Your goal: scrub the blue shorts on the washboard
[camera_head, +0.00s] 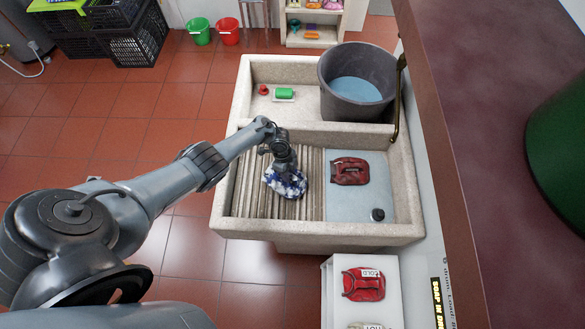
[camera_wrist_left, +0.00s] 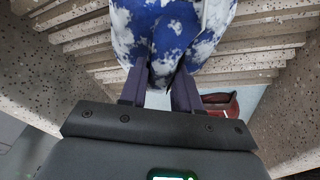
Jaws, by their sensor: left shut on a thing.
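The blue shorts (camera_head: 287,184), blue with white patches, are bunched on the ridged washboard (camera_head: 252,190) in the left part of the stone sink. My left gripper (camera_head: 283,167) comes down over them from above and hides part of them. In the left wrist view its fingers (camera_wrist_left: 160,90) are shut on the blue shorts (camera_wrist_left: 170,30), which hang against the stone ridges (camera_wrist_left: 265,35). My right gripper does not show in either view.
A red garment (camera_head: 349,171) lies in the basin right of the washboard, near a dark drain plug (camera_head: 377,214). A grey bucket of water (camera_head: 357,55) stands at the back right. Green soap (camera_head: 284,93) lies on the back ledge. A white shelf (camera_head: 338,305) holds another red garment.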

